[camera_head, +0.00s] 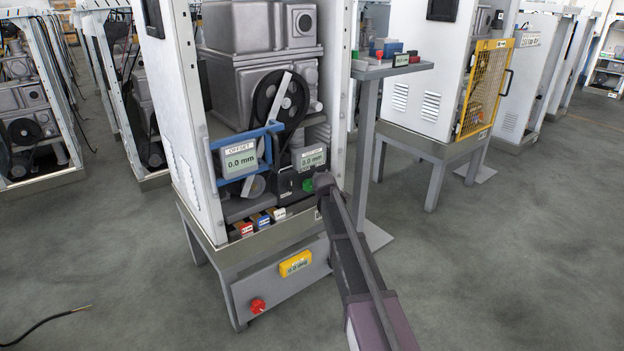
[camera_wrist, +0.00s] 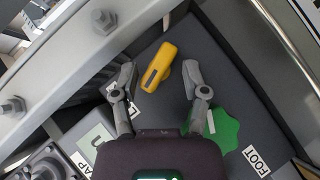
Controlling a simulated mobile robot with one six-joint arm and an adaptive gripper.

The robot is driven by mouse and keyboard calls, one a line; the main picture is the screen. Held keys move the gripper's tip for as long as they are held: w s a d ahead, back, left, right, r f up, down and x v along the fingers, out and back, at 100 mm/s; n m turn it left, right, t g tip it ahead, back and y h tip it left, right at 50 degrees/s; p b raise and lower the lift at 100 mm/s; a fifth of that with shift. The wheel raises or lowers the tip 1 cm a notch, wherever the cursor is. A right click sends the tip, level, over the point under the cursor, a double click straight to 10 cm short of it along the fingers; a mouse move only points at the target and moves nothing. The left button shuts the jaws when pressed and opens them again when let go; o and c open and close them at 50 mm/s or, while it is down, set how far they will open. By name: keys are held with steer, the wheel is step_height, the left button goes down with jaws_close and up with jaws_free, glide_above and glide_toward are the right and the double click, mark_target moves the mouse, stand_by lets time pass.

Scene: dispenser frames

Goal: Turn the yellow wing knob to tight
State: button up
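The yellow wing knob (camera_wrist: 158,66) shows in the wrist view, on a dark grey plate, with its long wing tilted up to the right. My gripper (camera_wrist: 159,73) is open, with one finger on each side of the knob in the picture. A gap shows on both sides, and neither finger visibly touches it. How far the fingertips are from the plate I cannot tell. In the head view my arm reaches the lower right of the machine (camera_head: 262,70); it hides the knob and the fingers.
A green lobed knob (camera_wrist: 222,132) lies close by my right-hand finger, beside a FOOT label (camera_wrist: 256,160). A frame bar with bolts (camera_wrist: 60,62) runs at upper left in the wrist view.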

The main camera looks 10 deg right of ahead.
steer(key=s+a+r+m+y+p, duration=0.2)
steer(key=s+r+m+p, duration=0.3)
steer(key=s, duration=0.3)
steer(key=s+a+r+m+g+y+p, duration=0.1)
steer(key=s+a+r+m+y+p, duration=0.2)
steer(key=s, duration=0.5)
steer(key=s+a+r+m+g+y+p, duration=0.1)
steer(key=s+a+r+m+y+p, duration=0.1)
steer(key=s+r+m+y+p, duration=0.2)
steer(key=shift+s+a+r+m+p, duration=0.15)
steer(key=shift+s+r+m+p, duration=1.55)
steer(key=shift+s+m, duration=0.2)
steer(key=w+d+f+n+t+h+b, duration=0.2)
steer(key=w+d+f+n+b, duration=0.8)
steer(key=w+d+n+b, duration=0.1)
steer(key=shift+w+d+n+b, duration=0.45)
steer(key=shift+d+n, duration=0.5)
steer(key=shift+n, duration=0.45)
steer(key=shift+f, duration=0.1)
